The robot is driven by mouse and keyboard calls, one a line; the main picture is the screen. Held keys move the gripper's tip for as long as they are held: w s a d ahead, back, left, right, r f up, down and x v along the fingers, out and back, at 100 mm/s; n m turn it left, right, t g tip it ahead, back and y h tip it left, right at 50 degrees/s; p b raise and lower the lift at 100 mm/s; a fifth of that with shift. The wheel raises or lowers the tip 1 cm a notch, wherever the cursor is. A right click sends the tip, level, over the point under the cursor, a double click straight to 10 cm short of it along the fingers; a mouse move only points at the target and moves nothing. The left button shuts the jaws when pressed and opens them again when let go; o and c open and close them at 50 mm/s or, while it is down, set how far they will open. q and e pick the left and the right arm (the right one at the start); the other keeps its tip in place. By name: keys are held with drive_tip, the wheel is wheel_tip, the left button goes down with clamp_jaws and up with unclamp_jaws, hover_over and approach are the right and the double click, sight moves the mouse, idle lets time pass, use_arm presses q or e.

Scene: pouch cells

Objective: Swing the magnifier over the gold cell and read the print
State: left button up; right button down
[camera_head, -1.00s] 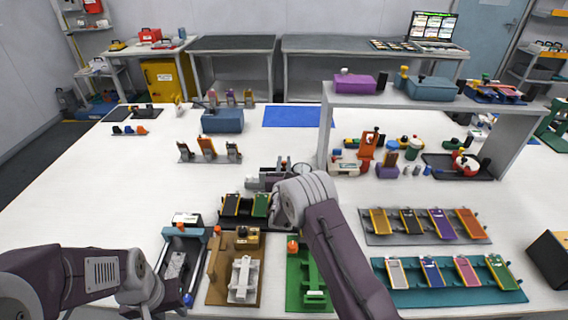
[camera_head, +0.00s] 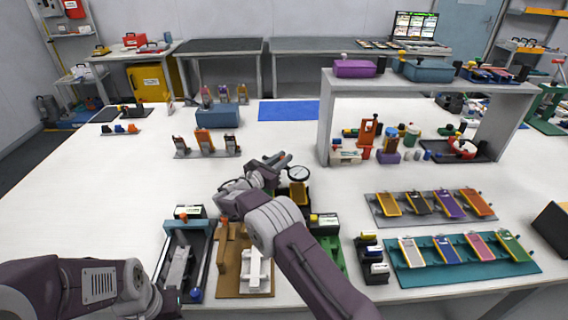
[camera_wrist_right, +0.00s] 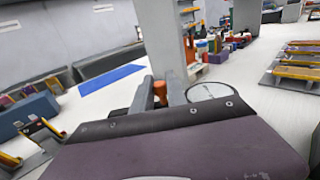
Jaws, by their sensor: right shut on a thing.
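The magnifier is a round lens in a dark rim (camera_head: 298,173); its pale lens also shows in the right wrist view (camera_wrist_right: 208,92). A gold cell (camera_head: 299,192) shows just below the lens in the head view, partly hidden by my right arm. My right gripper (camera_head: 277,160) is left of the lens. In the right wrist view, its fingers (camera_wrist_right: 160,92) are shut around an orange knob (camera_wrist_right: 160,89) beside the lens. The print is too small to read. My left gripper (camera_head: 178,290) is low at the left; its fingers cannot be made out.
A grey tray (camera_head: 440,218) and a teal tray (camera_head: 450,273) of coloured cells lie to the right. A grey shelf (camera_head: 325,130) stands behind right. A blue bin (camera_head: 218,118) and a blue mat (camera_head: 288,111) are at the back. The table's left middle is clear.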

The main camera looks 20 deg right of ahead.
drive_tip(key=shift+s+a+m+g+h+b, duration=0.25)
drive_tip(key=shift+a+m+g+h+b, duration=0.15)
drive_tip(key=shift+m+g+h+b, duration=0.45)
drive_tip(key=shift+a+g, duration=0.1)
drive_tip(key=shift+g, duration=0.35)
drive_tip(key=shift+r, duration=0.1)
drive_tip(key=c, duration=1.3)
unclamp_jaws()
drive_tip(key=v, duration=0.9)
drive_tip(key=shift+s, duration=0.1)
